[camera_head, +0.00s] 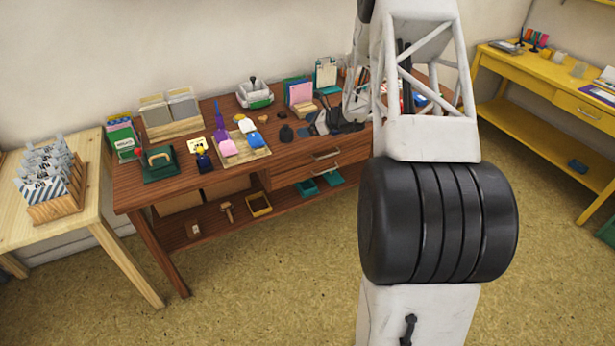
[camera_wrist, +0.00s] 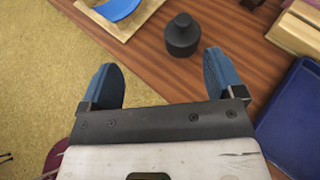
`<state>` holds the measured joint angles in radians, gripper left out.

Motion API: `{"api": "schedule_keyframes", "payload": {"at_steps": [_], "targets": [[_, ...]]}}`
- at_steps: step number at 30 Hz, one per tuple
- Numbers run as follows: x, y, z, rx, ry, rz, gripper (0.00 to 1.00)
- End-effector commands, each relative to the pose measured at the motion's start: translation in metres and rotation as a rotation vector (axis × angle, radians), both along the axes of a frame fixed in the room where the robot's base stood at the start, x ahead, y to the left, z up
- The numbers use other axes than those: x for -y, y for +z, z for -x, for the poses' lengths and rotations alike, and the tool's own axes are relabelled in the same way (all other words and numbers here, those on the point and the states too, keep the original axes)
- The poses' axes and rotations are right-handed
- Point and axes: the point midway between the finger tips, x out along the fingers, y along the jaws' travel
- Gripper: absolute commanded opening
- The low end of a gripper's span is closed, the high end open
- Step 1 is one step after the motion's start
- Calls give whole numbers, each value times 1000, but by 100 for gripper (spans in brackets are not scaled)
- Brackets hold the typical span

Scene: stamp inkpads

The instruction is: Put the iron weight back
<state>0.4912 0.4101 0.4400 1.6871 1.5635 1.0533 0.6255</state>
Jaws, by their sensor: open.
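The iron weight is a small black cylinder with a knob on top. It stands upright on the brown wooden workbench, right of the inkpad tray, in the head view (camera_head: 286,133). In the wrist view the weight (camera_wrist: 182,38) is just beyond the fingertips, closer to the right finger. My gripper (camera_wrist: 160,60) is open, with its two blue-padded fingers wide apart and nothing between them but bench edge and floor. The weight appears apart from both fingers. In the head view my arm covers the right part of the bench.
A light wooden tray (camera_head: 262,152) with coloured inkpads lies left of the weight; its corner with a blue pad (camera_wrist: 118,8) shows in the wrist view. A dark blue object (camera_wrist: 292,125) is right of my gripper. A white-and-green stamping device (camera_head: 254,95) stands behind.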

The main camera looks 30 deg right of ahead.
Motion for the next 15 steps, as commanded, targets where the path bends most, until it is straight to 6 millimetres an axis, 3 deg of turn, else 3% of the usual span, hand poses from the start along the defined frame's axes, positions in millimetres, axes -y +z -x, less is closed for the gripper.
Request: {"api": "schedule_keyframes", "payload": {"at_steps": [8, 15], "targets": [[-62, 66, 35, 50, 201, 159, 88], [-116, 119, 79, 103, 396, 314, 88]]}}
